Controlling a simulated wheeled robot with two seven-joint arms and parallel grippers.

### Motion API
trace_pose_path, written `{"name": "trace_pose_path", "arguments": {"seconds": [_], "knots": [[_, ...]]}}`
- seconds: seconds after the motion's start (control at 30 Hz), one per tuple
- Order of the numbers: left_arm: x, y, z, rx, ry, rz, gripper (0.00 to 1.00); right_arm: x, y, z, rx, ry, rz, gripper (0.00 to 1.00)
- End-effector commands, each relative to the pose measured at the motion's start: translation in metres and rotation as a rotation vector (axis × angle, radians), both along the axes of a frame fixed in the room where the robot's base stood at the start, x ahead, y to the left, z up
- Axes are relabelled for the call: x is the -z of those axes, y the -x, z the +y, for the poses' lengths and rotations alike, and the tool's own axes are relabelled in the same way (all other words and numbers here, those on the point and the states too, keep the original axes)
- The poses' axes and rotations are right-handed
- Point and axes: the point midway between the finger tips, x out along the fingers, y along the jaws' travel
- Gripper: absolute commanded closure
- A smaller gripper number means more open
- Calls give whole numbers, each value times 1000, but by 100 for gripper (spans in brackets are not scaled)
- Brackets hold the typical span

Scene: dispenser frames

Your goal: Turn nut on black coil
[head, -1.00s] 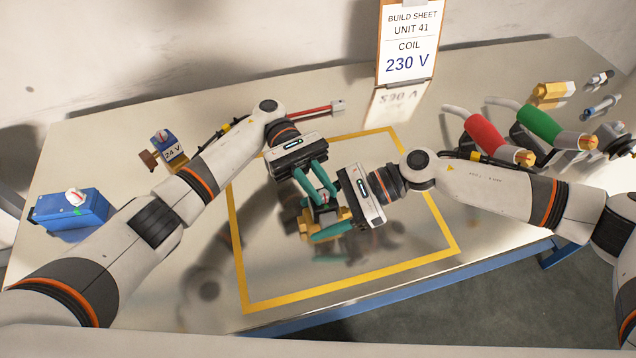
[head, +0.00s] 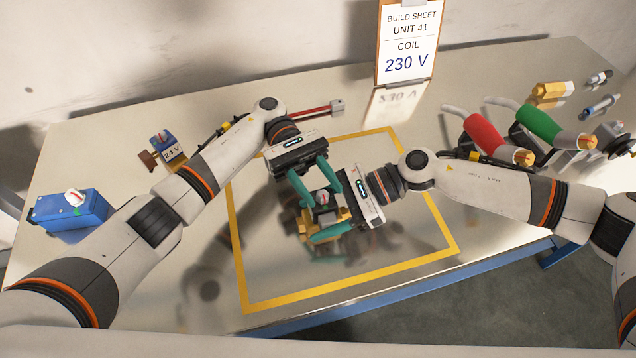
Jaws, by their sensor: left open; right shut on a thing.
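My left gripper (head: 318,197) reaches down from above with its teal fingers spread apart. Between them shows a small grey nut (head: 322,198) with a red mark, and I see a gap around it. Below the nut is a dark part, likely the black coil, mostly hidden by the fingers. It sits on a brass-yellow valve body (head: 344,216). My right gripper (head: 329,224) comes in from the right and is shut on this valve body, holding it over the marked area of the table. The contact points are partly hidden.
A yellow-taped square (head: 350,287) surrounds the work. At left lie a blue box (head: 70,211) and a blue coil marked 24 V (head: 165,146). A build sheet (head: 407,42) reading COIL 230 V stands behind.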

Motion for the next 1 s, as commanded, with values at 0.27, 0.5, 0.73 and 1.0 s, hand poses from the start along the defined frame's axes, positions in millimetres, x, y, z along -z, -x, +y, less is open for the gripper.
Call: {"name": "trace_pose_path", "arguments": {"seconds": [0.27,0.5,0.73,1.0], "knots": [[-50,0,1,0,1,-6,58,0,-1,0,3,1,-1,81],[-86,0,0,-1,1,-3,58,0,-1,0,4,0,-2,81],[-95,0,1,-1,-1,0,58,0,-1,0,3,0,-3,81],[-95,0,0,-1,-1,1,58,0,-1,0,4,0,-2,81]]}}
